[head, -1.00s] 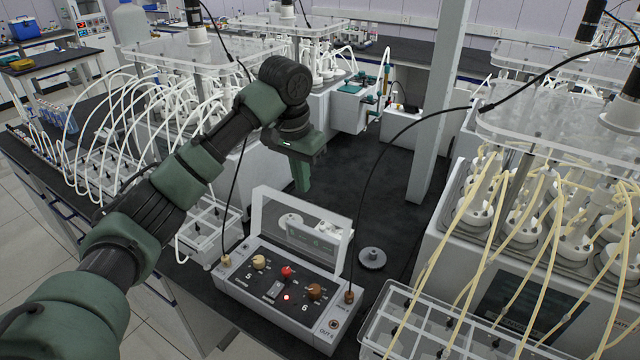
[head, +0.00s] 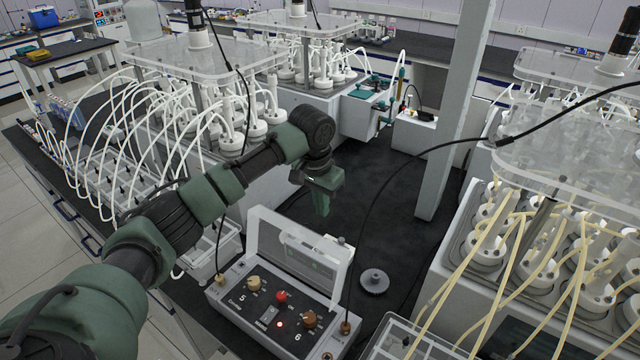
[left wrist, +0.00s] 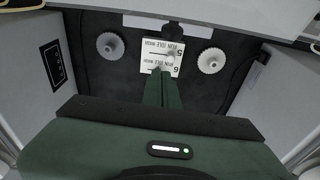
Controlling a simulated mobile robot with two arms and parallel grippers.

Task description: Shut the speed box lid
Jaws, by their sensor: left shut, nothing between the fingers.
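The speed box (head: 235,307) is a grey control box on the dark bench, with knobs, a red button and a lit red lamp on its top. Its clear, pale-framed lid (head: 268,240) stands open, roughly upright along the back edge. My left gripper (head: 322,207) is shut and empty, pointing down behind the lid and apart from it in the head view. In the left wrist view its green fingers (left wrist: 163,88) are together over a white label card (left wrist: 165,56) with printed lines for 5 and 6. My right gripper is not in view.
A grey toothed disc (head: 374,281) lies right of the box. A black cable rises from the box's right end. A pale post (head: 455,110) and a tubed reactor unit (head: 480,255) stand to the right.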

